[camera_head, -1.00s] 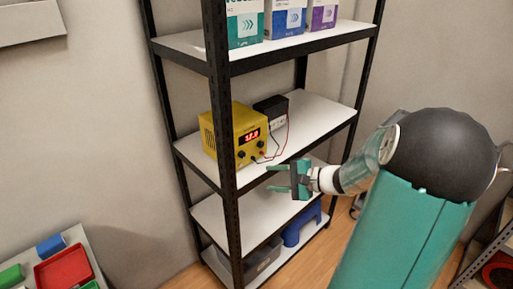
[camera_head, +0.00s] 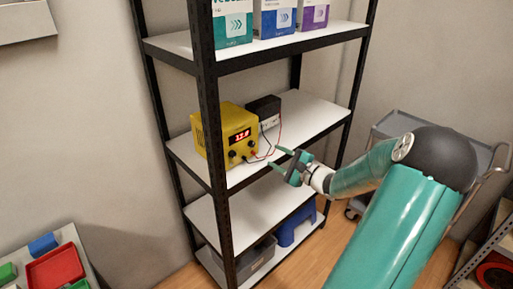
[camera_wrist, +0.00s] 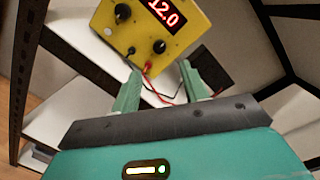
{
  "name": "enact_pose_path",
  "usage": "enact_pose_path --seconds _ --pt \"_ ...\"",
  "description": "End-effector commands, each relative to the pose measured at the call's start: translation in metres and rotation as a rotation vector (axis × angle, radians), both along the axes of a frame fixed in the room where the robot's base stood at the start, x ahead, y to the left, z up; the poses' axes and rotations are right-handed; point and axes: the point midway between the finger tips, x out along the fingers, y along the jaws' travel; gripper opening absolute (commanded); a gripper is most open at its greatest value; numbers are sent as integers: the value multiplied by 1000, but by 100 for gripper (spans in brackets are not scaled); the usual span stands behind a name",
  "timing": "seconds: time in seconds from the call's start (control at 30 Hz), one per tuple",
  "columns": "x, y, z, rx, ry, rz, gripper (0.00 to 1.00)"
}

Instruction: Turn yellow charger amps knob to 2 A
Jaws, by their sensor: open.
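The yellow charger (camera_head: 238,133) stands on the middle shelf behind the black front post. Its red display reads 12.0. In the wrist view the charger's front (camera_wrist: 150,28) shows tilted, with one black knob (camera_wrist: 122,12) to the left and another black knob (camera_wrist: 159,46) below the display. Which is the amps knob I cannot tell. A black and a red lead plug in below the knobs. My gripper (camera_head: 277,157) is open and empty, in front of the shelf, to the right of the charger and apart from it. Its fingers (camera_wrist: 160,85) point toward the charger front in the wrist view.
A black box (camera_head: 264,108) stands beside the charger, joined by the leads (camera_head: 273,143). The black shelf post (camera_head: 209,130) rises at the charger's left. The middle shelf (camera_head: 310,115) is clear to the right. A grey cart (camera_head: 395,122) stands behind my arm.

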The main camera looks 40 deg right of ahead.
Motion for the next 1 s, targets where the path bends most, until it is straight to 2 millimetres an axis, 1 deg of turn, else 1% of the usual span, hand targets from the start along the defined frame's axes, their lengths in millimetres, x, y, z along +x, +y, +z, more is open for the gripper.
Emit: enact_pose_path --seconds 0.03,0.2,0.4,0.5,0.6,0.83,0.87,0.9,0.97,1.0 --pt "11 3 0 2 -1 4 44" --pt "46 7 0 1 -1 5 44" --pt "78 11 -1 1 0 6 44" --pt "87 13 0 0 0 6 44" --pt "91 13 0 0 0 5 44" --pt "92 13 0 0 0 5 44" --pt "92 13 0 0 0 5 40" --pt "92 13 0 0 0 5 33" --pt "91 13 0 0 0 5 21" --pt "91 13 0 0 0 5 13"
